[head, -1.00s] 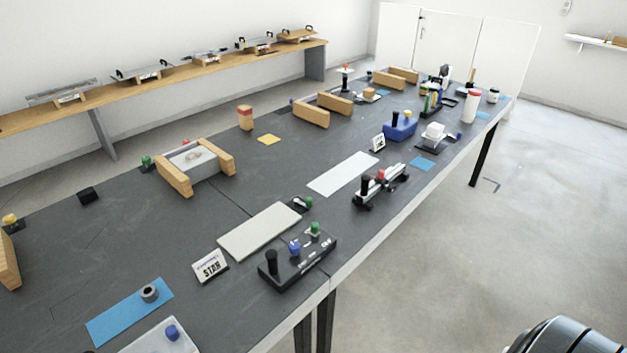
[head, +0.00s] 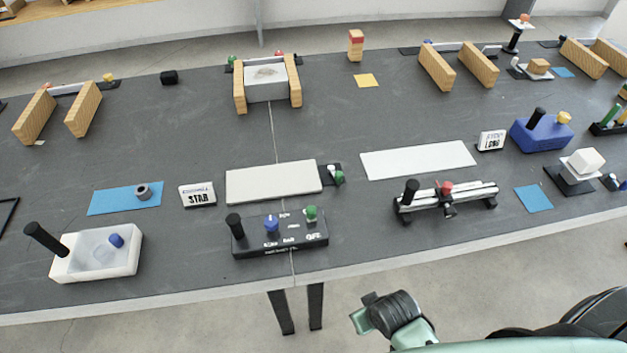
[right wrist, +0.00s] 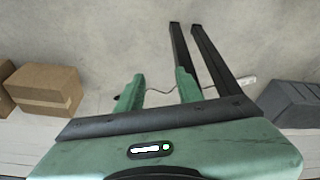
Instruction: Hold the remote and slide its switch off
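A black box (head: 280,236) with white lettering, which looks like the remote, lies near the table's front edge in the head view. It carries a black upright handle (head: 234,224) at its left end, a blue knob (head: 271,223) and a green knob (head: 311,213). The lettering is too small to read surely, so I cannot tell the switch's setting. My right gripper (right wrist: 159,88) is open and empty in the right wrist view, over the floor and apart from the box. My left gripper is not in view.
A white block with a black handle (head: 94,252) stands left of the box, and a rail device with a red knob (head: 446,199) right of it. A pale flat board (head: 272,182) lies behind. Dark table legs (right wrist: 187,60) and cardboard boxes (right wrist: 43,89) show in the right wrist view.

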